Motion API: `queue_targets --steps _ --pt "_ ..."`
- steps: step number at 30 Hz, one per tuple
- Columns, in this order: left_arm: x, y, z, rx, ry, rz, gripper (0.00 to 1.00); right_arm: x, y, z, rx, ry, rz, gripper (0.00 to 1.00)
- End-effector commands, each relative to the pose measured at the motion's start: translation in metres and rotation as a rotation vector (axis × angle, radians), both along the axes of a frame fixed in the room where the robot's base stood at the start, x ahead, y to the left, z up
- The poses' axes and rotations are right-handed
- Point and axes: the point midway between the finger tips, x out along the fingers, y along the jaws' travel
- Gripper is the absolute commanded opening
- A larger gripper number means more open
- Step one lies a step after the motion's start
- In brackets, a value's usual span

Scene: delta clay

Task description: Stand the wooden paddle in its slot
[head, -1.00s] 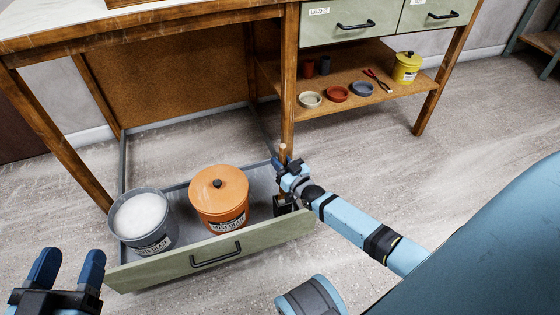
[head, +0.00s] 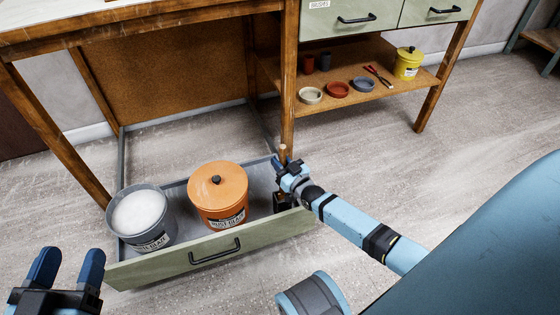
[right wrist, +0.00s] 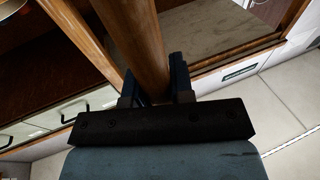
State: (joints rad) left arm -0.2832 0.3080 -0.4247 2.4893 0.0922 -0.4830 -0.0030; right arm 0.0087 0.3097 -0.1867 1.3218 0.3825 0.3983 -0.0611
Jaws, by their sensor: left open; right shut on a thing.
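My right gripper (head: 287,169) is shut on the wooden paddle (head: 283,151) over the right end of the open drawer. The paddle's round handle tip sticks up above the fingers. In the right wrist view the brown paddle shaft (right wrist: 140,45) passes between the two fingers (right wrist: 154,88). A small black holder (head: 282,203) stands in the drawer just below this gripper, partly hidden by it. The paddle's lower end is hidden, and I cannot tell if it is inside the holder. My left gripper (head: 65,270) is open and empty at the lower left, apart from the drawer.
The drawer (head: 180,263) holds a grey bucket of white stuff (head: 140,213) and an orange lidded bucket (head: 218,190). A wooden table leg (head: 288,80) rises close behind my right gripper. The shelf (head: 330,65) carries small bowls and a yellow pot (head: 407,65).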

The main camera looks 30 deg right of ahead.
Motion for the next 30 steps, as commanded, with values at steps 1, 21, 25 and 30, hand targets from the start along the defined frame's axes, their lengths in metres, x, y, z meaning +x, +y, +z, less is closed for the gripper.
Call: queue_targets --steps 1,21,25,30 --pt "0.000 0.000 -0.001 0.000 0.000 0.000 0.58 0.000 0.000 -0.002 0.000 0.000 0.000 0.00" --pt "0.001 0.000 -0.002 0.006 -0.008 -0.003 0.58 0.000 0.000 -0.019 0.000 0.000 0.000 0.00" --pt "0.001 0.000 -0.001 0.005 -0.010 -0.003 0.58 0.000 0.000 -0.022 0.000 -0.001 0.000 0.00" --pt "0.001 0.000 -0.001 0.004 -0.011 -0.003 0.58 0.000 0.000 -0.024 0.000 -0.002 0.000 0.00"
